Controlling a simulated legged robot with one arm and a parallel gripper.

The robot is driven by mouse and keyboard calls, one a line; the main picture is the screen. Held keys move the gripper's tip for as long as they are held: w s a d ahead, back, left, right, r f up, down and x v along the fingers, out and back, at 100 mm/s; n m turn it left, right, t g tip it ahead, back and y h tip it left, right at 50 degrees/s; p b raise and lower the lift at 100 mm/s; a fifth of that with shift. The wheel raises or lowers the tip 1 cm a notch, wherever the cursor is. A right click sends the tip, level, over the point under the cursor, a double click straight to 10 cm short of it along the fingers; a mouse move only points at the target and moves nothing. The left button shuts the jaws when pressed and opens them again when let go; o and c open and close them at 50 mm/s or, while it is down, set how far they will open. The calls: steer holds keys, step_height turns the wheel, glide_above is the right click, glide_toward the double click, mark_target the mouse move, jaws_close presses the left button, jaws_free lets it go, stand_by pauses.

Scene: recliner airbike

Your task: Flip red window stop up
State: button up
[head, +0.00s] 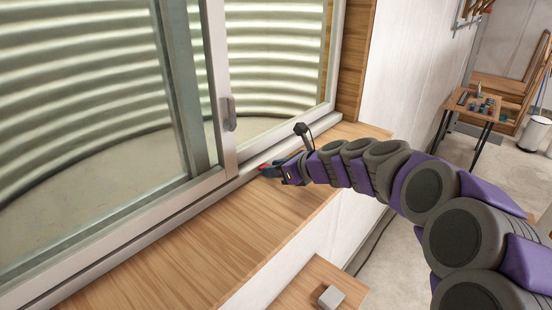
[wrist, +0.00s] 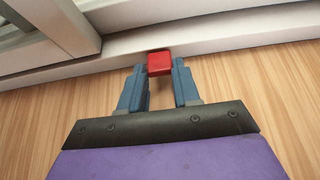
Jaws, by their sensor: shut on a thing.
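The red window stop (wrist: 159,63) is a small red block on the white window track in the wrist view. It sits between the two blue fingertips of my gripper (wrist: 159,75), which is shut on it. In the head view my gripper (head: 270,171) reaches the bottom window rail, low over the wooden sill. Only a bit of red (head: 263,166) shows there, the rest hidden by the fingers. I cannot tell clearly whether the stop is tilted.
The sliding window frame (head: 215,90) with a grey handle (head: 229,113) stands just left of my gripper. The wooden sill (head: 190,250) is clear. A grey block (head: 331,297) lies on a lower wooden surface. A small table (head: 478,105) with items stands far right.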

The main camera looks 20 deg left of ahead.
steer(key=shift+w+a+r+g+h+p, duration=0.15)
steer(key=shift+r+h+p, duration=0.35)
steer(key=shift+p, duration=1.75)
steer(key=shift+w+a+r+g+h+p, duration=0.1)
steer(key=shift+r+g+h+p, duration=0.3)
steer(key=shift+p, duration=1.85)
steer(key=h+p, duration=0.1)
steer(key=p, duration=0.2)
steer(key=shift+a+r, duration=0.1)
steer(key=shift+w+a+r+g+h+p, duration=0.15)
steer(key=shift+a+r+g+h+p, duration=0.15)
steer(key=shift+h+p, duration=0.4)
steer(key=shift+w+a+r+g+h, duration=0.15)
steer(key=shift+a+g+h, duration=0.15)
steer(key=shift+h, duration=0.3)
steer(key=shift+a+r+g+h, duration=0.1)
steer(key=shift+a+g+h, duration=0.15)
steer(key=shift+h, duration=0.35)
steer(key=o, duration=1.1)
steer(key=shift+f+h, duration=0.1)
steer(key=shift+h, duration=0.2)
steer(key=shift+c, duration=0.2)
steer(key=b+v, duration=0.2)
steer(key=v, duration=1.5)
steer(key=shift+w, duration=0.2)
